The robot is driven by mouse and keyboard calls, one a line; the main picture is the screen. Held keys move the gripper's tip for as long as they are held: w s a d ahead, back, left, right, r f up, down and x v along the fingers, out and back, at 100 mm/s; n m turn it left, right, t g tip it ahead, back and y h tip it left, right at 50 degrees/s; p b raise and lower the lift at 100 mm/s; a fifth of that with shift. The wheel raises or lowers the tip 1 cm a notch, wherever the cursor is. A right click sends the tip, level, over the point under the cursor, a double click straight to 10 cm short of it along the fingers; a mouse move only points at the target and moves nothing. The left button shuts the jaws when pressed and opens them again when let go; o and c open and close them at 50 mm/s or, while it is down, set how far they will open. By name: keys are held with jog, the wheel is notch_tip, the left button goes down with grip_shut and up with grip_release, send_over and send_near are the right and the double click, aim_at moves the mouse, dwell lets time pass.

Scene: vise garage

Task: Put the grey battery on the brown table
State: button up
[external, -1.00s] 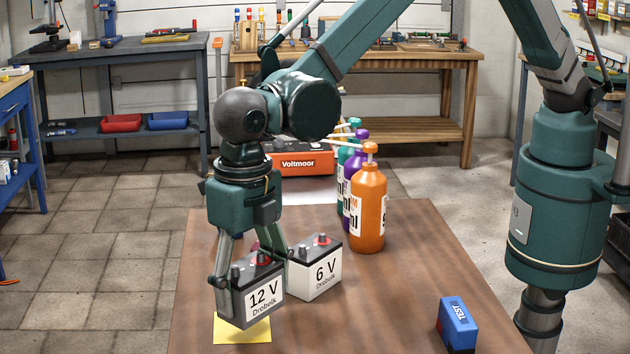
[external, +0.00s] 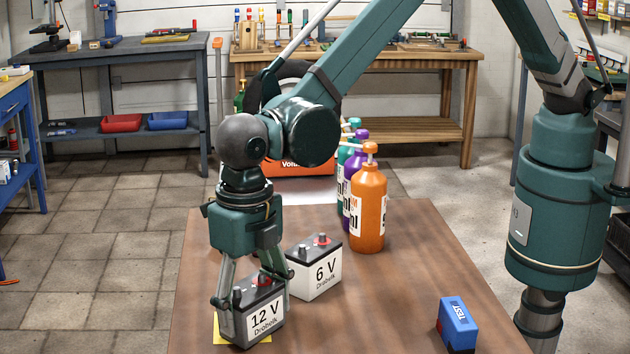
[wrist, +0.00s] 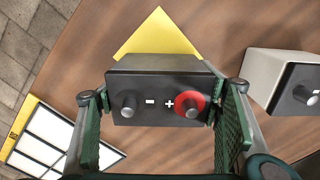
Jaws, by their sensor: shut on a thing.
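The grey battery (external: 259,318), marked 12 V, has a dark top and sits upright between the fingers of my gripper (external: 248,292). My gripper is shut on it from both sides. In the wrist view, the battery (wrist: 160,90) shows its minus post and its red-ringed plus post between the green finger pads.
A white 6 V battery (external: 318,272) stands close on the right. Orange (external: 369,205) and purple bottles stand behind it. A blue TEST box (external: 457,322) sits at the right. The table's middle is clear. A white gridded panel (wrist: 50,140) lies at the wrist view's left.

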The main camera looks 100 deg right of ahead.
aim_at(250, 288)
jog(key=shift+f, duration=0.1)
dwell(0.3)
jog(key=o, duration=1.5)
jog(key=shift+r+p, duration=0.55)
jog(key=shift+r, duration=5.6)
